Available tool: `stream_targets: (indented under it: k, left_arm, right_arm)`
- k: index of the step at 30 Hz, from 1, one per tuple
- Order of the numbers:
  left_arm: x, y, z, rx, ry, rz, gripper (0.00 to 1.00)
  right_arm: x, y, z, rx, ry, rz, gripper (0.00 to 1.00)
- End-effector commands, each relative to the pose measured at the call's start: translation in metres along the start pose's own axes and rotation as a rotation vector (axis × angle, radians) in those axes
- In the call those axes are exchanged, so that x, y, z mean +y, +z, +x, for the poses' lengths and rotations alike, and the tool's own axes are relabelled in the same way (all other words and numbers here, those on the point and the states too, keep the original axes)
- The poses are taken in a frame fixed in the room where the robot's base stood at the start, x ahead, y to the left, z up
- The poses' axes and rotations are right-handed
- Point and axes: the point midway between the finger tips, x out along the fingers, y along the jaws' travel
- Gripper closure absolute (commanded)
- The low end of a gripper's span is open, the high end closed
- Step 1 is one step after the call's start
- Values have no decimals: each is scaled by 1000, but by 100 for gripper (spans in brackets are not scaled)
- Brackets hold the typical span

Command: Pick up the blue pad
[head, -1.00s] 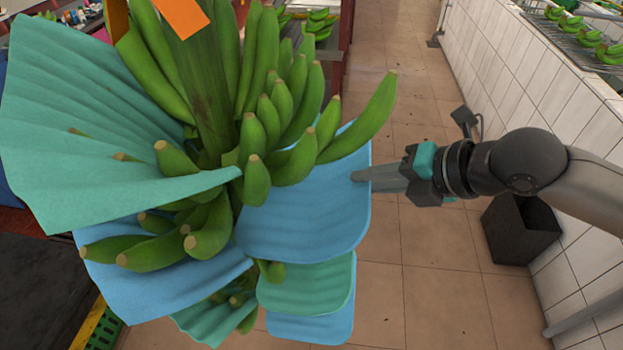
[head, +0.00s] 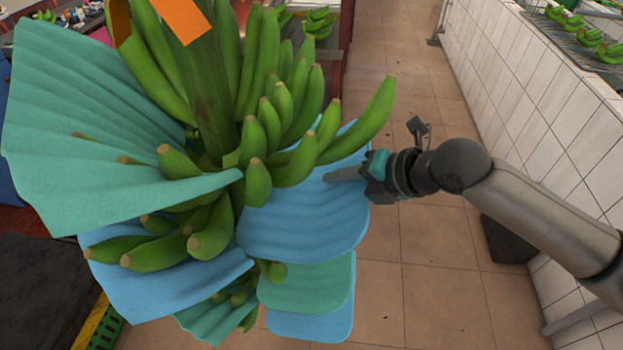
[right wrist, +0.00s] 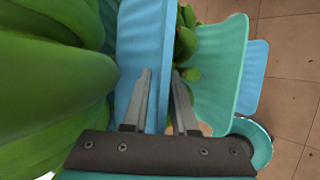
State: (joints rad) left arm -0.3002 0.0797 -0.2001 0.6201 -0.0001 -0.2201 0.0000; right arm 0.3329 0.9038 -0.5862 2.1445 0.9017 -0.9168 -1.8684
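A blue pad (head: 300,222) sticks out from the right side of the hanging banana stem (head: 215,110), under several green bananas. My right gripper (head: 335,175) reaches its outer edge from the right, one finger showing over its top. In the right wrist view, the blue pad (right wrist: 143,35) runs down towards the gap between the two fingers (right wrist: 162,76), which stand apart. The fingers look open around the pad's edge; I cannot tell whether they touch it. More blue pads show at lower left (head: 165,282) and at the bottom (head: 315,325). My left gripper is not in view.
A large teal pad (head: 95,130) covers the stem's left side. Another teal pad (head: 310,285) hangs just below the blue one. A white tiled wall (head: 545,95) and a dark bin (head: 505,240) stand at the right. The tiled floor (head: 450,280) between is clear.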

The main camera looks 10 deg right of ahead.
Motion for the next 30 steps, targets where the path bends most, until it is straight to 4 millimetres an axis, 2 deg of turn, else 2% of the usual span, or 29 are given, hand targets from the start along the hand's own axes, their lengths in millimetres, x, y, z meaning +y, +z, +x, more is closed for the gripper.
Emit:
stream_targets:
  k: [7,15,30]
  left_arm:
    - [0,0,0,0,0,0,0]
    - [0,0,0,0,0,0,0]
    - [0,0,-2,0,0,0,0]
  right_arm:
    - [0,0,1,0,0,0,74]
    - [0,0,1,-1,0,0,100]
    - [1,1,0,-1,0,0,100]
